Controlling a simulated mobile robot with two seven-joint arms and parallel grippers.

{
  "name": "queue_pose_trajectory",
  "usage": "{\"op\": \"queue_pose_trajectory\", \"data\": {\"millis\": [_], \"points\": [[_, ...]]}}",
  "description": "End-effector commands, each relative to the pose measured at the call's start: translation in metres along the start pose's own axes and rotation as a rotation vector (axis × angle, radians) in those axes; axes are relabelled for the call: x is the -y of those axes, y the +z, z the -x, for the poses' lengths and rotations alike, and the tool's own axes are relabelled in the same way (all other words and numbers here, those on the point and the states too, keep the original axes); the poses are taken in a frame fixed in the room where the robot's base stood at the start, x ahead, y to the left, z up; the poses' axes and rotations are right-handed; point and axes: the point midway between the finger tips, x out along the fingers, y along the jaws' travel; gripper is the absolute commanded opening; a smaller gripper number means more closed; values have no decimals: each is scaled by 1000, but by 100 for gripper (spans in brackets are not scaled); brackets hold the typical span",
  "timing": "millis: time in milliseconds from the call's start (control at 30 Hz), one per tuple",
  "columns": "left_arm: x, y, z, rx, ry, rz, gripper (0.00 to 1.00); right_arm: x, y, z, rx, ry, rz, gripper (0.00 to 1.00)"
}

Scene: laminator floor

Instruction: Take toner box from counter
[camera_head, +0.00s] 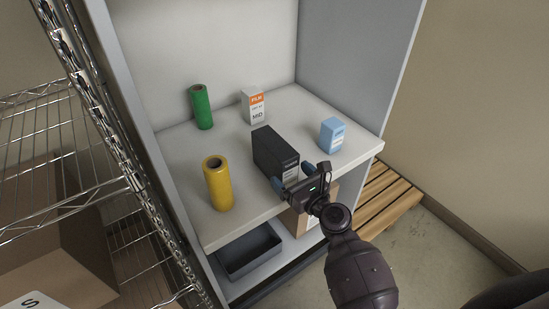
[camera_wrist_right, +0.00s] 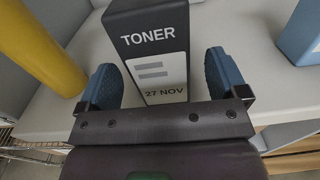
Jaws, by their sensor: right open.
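The toner box (camera_head: 272,147) is a dark grey upright box on the counter (camera_head: 180,150), between a yellow roll and a light blue box. In the right wrist view the toner box (camera_wrist_right: 151,40) shows its front, marked TONER and 27 NOV. My right gripper (camera_head: 294,179) is at the front of the toner box. Its blue fingertips stand open on either side of the box's lower front, with a visible gap on the left side. My left gripper is not in view.
On the counter are a yellow roll (camera_head: 218,184), a green roll (camera_head: 202,107), an orange-and-white box (camera_head: 253,105) and a light blue box (camera_head: 331,135). Below are a grey bin (camera_head: 249,251) and a cardboard box (camera_head: 301,222). A wire rack (camera_head: 110,140) stands left, a wooden pallet (camera_head: 385,195) right.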

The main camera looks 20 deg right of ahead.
Motion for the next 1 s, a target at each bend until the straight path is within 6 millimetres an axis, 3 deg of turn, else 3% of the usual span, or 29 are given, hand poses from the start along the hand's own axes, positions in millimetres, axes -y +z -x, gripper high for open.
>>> {"op": "queue_pose_trajectory", "data": {"millis": [300,633,1000], "points": [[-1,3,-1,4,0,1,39,-1,-2,-39,-1,0,-1,92],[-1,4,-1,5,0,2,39,-1,-2,-43,-1,0,0,90],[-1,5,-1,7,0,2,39,-1,-2,-43,-1,0,0,33]]}}
